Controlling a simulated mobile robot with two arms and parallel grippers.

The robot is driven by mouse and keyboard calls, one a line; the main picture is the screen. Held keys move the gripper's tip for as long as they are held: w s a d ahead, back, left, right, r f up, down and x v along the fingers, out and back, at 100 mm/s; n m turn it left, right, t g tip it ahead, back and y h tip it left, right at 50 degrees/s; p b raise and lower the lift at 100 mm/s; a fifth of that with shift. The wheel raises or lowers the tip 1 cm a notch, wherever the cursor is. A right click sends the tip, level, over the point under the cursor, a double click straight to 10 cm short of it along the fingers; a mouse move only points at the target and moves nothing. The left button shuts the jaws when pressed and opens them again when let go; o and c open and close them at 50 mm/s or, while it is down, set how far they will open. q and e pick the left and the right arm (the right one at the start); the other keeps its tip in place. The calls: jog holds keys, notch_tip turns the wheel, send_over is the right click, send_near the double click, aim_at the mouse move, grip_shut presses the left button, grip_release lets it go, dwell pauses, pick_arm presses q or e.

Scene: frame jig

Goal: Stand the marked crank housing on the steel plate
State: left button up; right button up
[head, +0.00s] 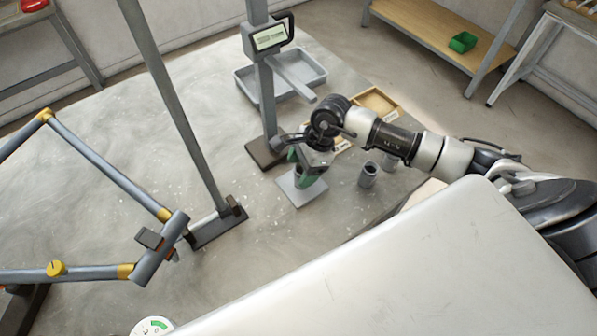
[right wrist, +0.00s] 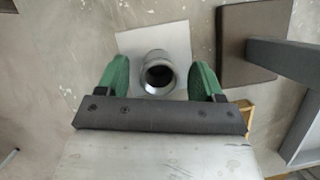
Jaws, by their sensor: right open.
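The steel plate (head: 298,198) lies flat on the floor-like grey surface in the head view, and it also shows in the right wrist view (right wrist: 139,41). A grey cylindrical housing (right wrist: 158,72) with a dark round bore appears upright on the plate, its open end towards the camera. My right gripper (right wrist: 159,70) is open, with a green finger on each side of the housing and a visible gap on both sides. In the head view my right gripper (head: 309,174) is over the plate and hides most of that housing. No mark shows on it. My left gripper is not in view.
Another grey cylindrical housing (head: 368,176) stands right of the plate, with a paler one (head: 389,162) behind. A post on a dark base (head: 266,152) stands close behind the plate. A grey tray (head: 319,72) and a wooden tray (head: 377,101) lie beyond. A tube frame (head: 107,168) fills the left.

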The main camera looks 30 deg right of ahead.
jog(key=b+v, duration=0.1)
jog(key=v, duration=0.8)
jog(key=shift+r+b, duration=0.4)
jog(key=shift+s+f, duration=0.1)
jog(key=shift+s, duration=0.05)
